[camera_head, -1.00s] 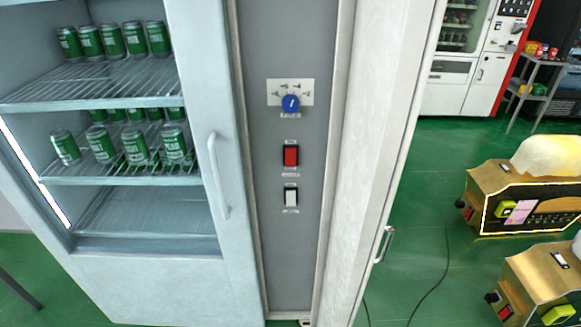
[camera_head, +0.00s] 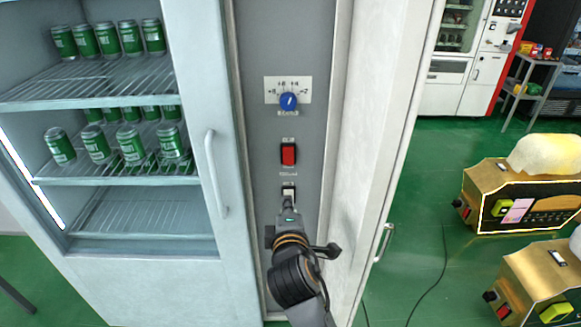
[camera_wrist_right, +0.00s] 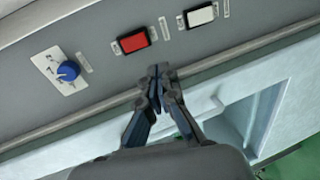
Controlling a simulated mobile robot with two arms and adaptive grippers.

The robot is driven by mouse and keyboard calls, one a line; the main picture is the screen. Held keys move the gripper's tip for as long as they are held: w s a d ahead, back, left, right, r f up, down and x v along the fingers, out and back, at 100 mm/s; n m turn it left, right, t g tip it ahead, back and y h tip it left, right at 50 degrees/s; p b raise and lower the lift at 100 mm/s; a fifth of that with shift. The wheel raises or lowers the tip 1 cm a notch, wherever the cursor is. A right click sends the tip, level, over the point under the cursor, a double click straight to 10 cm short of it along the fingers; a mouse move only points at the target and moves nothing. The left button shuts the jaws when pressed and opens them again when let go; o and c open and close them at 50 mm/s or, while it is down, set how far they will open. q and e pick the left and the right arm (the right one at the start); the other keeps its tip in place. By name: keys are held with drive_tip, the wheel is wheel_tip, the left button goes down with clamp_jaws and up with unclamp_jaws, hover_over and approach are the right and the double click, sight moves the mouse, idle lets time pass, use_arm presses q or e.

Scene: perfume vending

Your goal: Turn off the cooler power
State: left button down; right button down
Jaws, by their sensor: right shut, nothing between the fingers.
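The cooler (camera_head: 150,280) stands at the left with a grey control panel (camera_head: 310,130) beside its door. The panel carries a blue dial (camera_head: 288,101) at the top, a red rocker switch (camera_head: 288,154) below it and a white switch (camera_head: 288,190) lowest. My right gripper (camera_head: 288,212) is shut and empty, just below the white switch in the head view and partly covering it. In the wrist view the gripper (camera_wrist_right: 157,72) is apart from the red switch (camera_wrist_right: 134,41) and the white switch (camera_wrist_right: 201,15). The label text is too small to read. My left gripper is not in view.
Green cans (camera_head: 132,146) stand on the cooler's shelves behind the handled door (camera_head: 212,170). An open white panel door (camera_head: 375,130) stands close to the right of the panel. Gold toaster-like machines (camera_head: 520,195) stand farther right, with green floor between.

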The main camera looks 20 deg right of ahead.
sight(290, 161)
drive_tip(key=r, duration=0.2)
drive_tip(key=d+r, duration=0.1)
drive_tip(key=shift+s+r+h, duration=0.1)
drive_tip(key=shift+s+h, duration=0.2)
drive_tip(key=shift+w, duration=0.1)
drive_tip(key=p+x, duration=0.2)
drive_tip(key=x, duration=1.1)
drive_tip(key=shift+w+r+p, duration=0.1)
drive_tip(key=shift+w+p, duration=0.2)
drive_tip(key=shift+w, duration=0.15)
